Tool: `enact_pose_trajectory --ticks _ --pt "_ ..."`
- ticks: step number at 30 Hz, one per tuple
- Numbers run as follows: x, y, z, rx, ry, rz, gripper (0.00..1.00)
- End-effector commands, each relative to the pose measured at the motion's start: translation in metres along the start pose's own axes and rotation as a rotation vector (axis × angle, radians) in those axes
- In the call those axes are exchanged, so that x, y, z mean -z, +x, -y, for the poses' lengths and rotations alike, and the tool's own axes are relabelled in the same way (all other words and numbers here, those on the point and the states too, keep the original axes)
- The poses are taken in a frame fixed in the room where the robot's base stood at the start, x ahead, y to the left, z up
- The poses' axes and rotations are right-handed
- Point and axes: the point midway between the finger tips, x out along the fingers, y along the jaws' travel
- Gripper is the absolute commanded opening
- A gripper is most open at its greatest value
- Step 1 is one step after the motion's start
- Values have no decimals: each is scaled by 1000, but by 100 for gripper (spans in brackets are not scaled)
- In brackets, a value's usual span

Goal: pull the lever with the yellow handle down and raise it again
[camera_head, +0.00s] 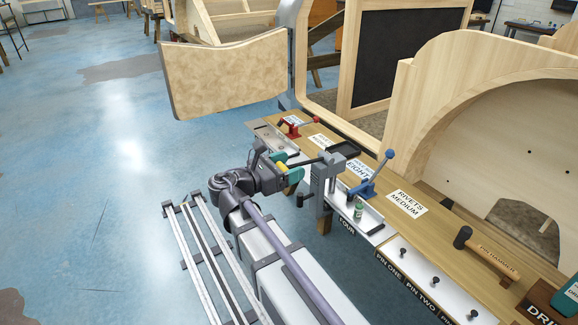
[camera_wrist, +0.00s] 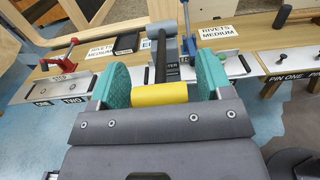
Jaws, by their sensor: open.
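The yellow handle (camera_wrist: 160,93) is a short cylinder between the two teal finger pads of my gripper (camera_wrist: 163,86). The pads stand on both sides of it, with the left one very close; I cannot tell whether either touches. The handle sits on the end of a dark lever bar (camera_wrist: 159,62) that runs to a grey post (camera_wrist: 165,38) at the bench edge. In the head view, my gripper (camera_head: 282,168) is beside the bench, with a small bit of yellow between the pads. The bar (camera_head: 306,161) reaches the grey post (camera_head: 321,187) there.
A red-handled clamp (camera_head: 293,128) and a blue-handled clamp (camera_head: 372,177) stand on the bench, either side of the post. A pin hammer (camera_head: 485,256) lies further right. A wooden panel (camera_head: 225,75) hangs beyond my arm.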

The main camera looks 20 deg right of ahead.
Motion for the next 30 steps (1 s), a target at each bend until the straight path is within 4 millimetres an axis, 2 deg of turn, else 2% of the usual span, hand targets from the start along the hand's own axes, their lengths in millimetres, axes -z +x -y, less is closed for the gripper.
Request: enact_pose_trajectory --ticks 8,27,30 --pt "0 4 0 -2 0 0 72" --pt "0 3 0 -1 0 0 11" --pt "0 3 0 -1 0 0 4"
